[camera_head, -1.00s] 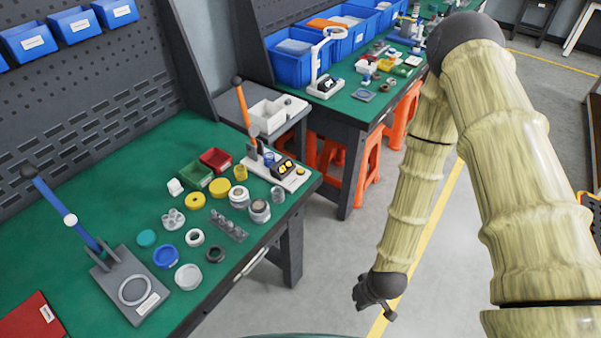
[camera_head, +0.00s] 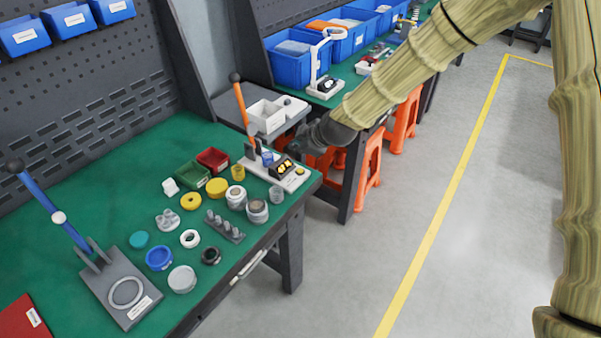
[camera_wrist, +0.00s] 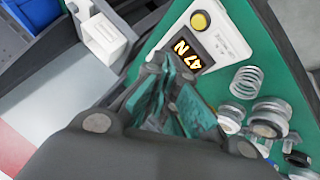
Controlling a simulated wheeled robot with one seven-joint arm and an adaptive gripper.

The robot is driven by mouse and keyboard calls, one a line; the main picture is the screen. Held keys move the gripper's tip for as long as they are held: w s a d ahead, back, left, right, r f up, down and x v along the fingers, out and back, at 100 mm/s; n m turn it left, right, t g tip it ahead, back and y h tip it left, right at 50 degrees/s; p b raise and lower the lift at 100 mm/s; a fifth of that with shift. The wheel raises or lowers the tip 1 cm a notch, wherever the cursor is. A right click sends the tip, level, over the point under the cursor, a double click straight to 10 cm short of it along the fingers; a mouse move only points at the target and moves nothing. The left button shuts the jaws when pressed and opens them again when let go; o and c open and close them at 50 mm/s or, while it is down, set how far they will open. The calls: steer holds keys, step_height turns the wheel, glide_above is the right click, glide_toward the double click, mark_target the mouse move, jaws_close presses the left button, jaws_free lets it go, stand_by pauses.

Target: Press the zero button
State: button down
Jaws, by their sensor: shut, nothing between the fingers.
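The force tester (camera_head: 272,174) is a white base with an orange lever at the far right corner of the green bench. Its dark display (camera_wrist: 187,53) reads "47 N" in yellow in the wrist view. A round yellow button (camera_wrist: 200,21), the likely zero button, sits beside the display on the white panel; it also shows in the head view (camera_head: 300,171). My gripper (camera_head: 297,147) is shut and empty, just above and behind the button end of the base. In the wrist view my gripper (camera_wrist: 165,82) is near the display, apart from the button.
The orange lever (camera_head: 242,108) stands upright left of my gripper. Several rings, caps and a clear spring (camera_wrist: 246,82) lie nearby on the bench. A blue-lever press (camera_head: 122,290) stands at the left.

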steer(key=shift+w+a+r+n, duration=0.2)
steer(key=shift+w+r, duration=0.15)
steer(key=shift+r, duration=0.2)
steer(key=shift+w+a+r+n, duration=0.15)
steer(key=shift+w+r, duration=0.15)
steer(key=shift+r, duration=0.25)
steer(key=shift+f, duration=0.25)
steer(key=b, duration=0.5)
glide_toward(292, 165)
steer(key=shift+w+r+x, duration=0.1)
steer(key=shift+w+x, duration=0.05)
steer(key=shift+x, duration=1.2)
steer(key=shift+w+r+x, duration=0.1)
steer(key=shift+x, duration=1.25)
steer(key=shift+f, duration=0.1)
steer(key=shift+f+b, duration=0.25)
steer(key=shift+b, duration=0.15)
steer(key=shift+f, duration=0.35)
steer(key=shift+r, duration=0.15)
steer(key=shift+r+p, duration=0.3)
steer(key=shift+r, duration=0.35)
